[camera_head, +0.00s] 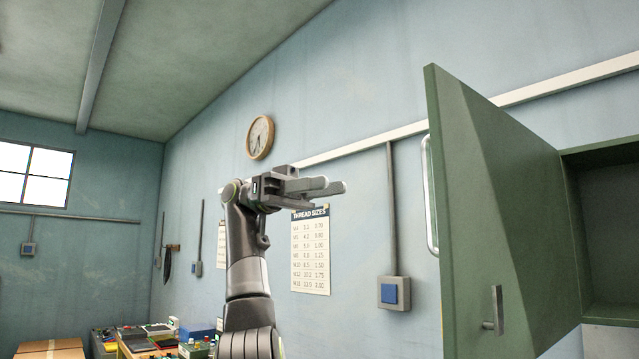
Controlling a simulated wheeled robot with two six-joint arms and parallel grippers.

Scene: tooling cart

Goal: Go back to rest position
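My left gripper (333,185) is raised at the middle of the view, at the end of my dark grey arm, with its fingers pointing right. The two fingers overlap from this angle, so any gap between them is hard to judge. I see nothing held at the fingertips. They appear to the left of an open green cabinet door (490,200), with blue wall showing between. My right gripper is not in view.
The green cabinet (610,240) stands open at the right, and its visible inside looks empty. The door has a long silver handle (430,195). A cluttered bench (150,343) and cardboard boxes (50,349) are low at the left. A clock (260,137) and chart (311,250) hang on the wall.

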